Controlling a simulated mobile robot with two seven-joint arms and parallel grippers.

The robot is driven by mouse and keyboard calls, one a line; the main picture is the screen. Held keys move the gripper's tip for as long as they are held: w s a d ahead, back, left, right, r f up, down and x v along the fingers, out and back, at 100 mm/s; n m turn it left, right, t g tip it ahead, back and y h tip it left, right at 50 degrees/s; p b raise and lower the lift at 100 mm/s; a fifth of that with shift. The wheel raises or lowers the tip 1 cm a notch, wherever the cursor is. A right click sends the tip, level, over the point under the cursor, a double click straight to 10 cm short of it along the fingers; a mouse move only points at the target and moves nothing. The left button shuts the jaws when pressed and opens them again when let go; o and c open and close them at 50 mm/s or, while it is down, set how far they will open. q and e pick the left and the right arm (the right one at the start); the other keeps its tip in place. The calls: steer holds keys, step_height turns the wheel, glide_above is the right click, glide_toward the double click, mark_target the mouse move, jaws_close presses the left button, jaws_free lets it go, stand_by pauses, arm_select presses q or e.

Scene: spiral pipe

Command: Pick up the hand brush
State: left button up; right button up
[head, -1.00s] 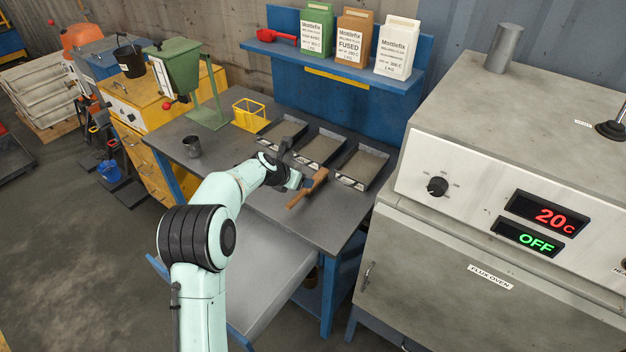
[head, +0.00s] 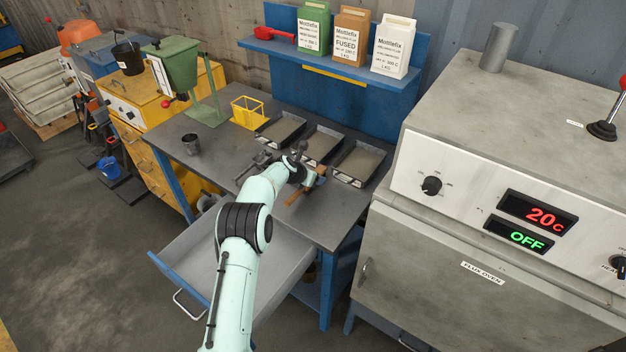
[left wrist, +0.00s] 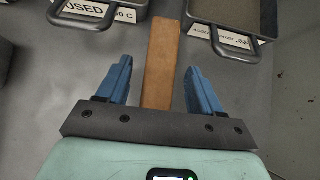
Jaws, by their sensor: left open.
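The hand brush (head: 293,199) lies on the grey workbench, in front of the trays. Its wooden part shows as a plain brown strip (left wrist: 161,62) in the left wrist view; the bristles cannot be made out. My left gripper (head: 313,181) is at the brush, partly hidden by my own wrist in the head view. In the left wrist view its two blue fingers (left wrist: 158,72) are open, one on each side of the wooden strip, with gaps on both sides. My right gripper is not in view.
Several metal trays (head: 354,181) sit just behind the brush. A dark metal cup (head: 191,145) and a yellow basket (head: 248,113) stand further left. An open grey drawer (head: 205,243) juts out below the bench front. The flux oven (head: 470,250) stands at the right.

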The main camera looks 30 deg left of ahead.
arm_select(q)
steer(key=shift+s, duration=0.1)
steer(key=shift+c, duration=1.2)
steer(key=c, duration=0.9)
steer(key=shift+c, duration=0.2)
